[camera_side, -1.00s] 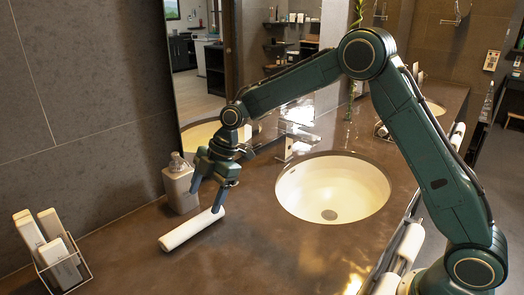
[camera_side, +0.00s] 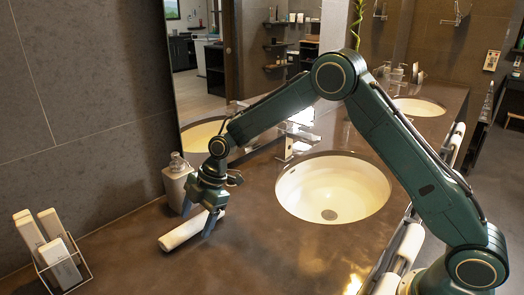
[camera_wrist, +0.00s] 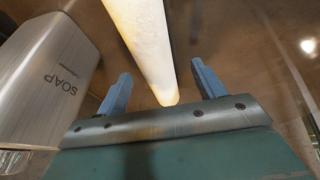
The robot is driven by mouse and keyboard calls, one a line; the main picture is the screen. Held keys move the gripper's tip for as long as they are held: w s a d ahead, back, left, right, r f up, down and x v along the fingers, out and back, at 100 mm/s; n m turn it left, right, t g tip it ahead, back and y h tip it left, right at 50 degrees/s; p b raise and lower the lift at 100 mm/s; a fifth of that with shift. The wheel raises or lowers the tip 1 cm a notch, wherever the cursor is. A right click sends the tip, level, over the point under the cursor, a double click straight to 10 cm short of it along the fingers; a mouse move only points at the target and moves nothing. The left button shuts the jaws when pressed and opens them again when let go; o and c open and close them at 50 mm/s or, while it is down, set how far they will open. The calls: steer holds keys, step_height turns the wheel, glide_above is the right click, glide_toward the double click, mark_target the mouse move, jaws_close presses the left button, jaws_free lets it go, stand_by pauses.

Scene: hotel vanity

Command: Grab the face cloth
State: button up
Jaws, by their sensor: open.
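The face cloth (camera_side: 185,232) is a white roll lying on the brown counter, left of the sink. In the wrist view the cloth (camera_wrist: 143,38) runs from the top edge down to its near end, between the two fingers. My gripper (camera_side: 198,222) is open and low over the cloth's right part, with one finger on each side of it. In the wrist view my gripper (camera_wrist: 162,85) shows a gap between each blue finger and the cloth. The side view partly hides the cloth behind the fingers.
A soap dispenser (camera_side: 177,186) stands close behind my gripper; it also shows at left in the wrist view (camera_wrist: 45,75). The sink (camera_side: 333,188) is to the right. A wire holder with white boxes (camera_side: 60,262) stands at far left. The counter between is clear.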

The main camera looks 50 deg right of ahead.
mark_target(196, 220)
steer(key=shift+w+a+f, duration=0.1)
steer(key=shift+a+f, duration=0.1)
steer(key=shift+f, duration=0.3)
steer(key=shift+c, duration=0.2)
steer(key=c, duration=1.1)
steer(key=shift+r, duration=0.1)
step_height(196, 220, up, 20)
steer(key=shift+f, duration=0.2)
stand_by(0.5)
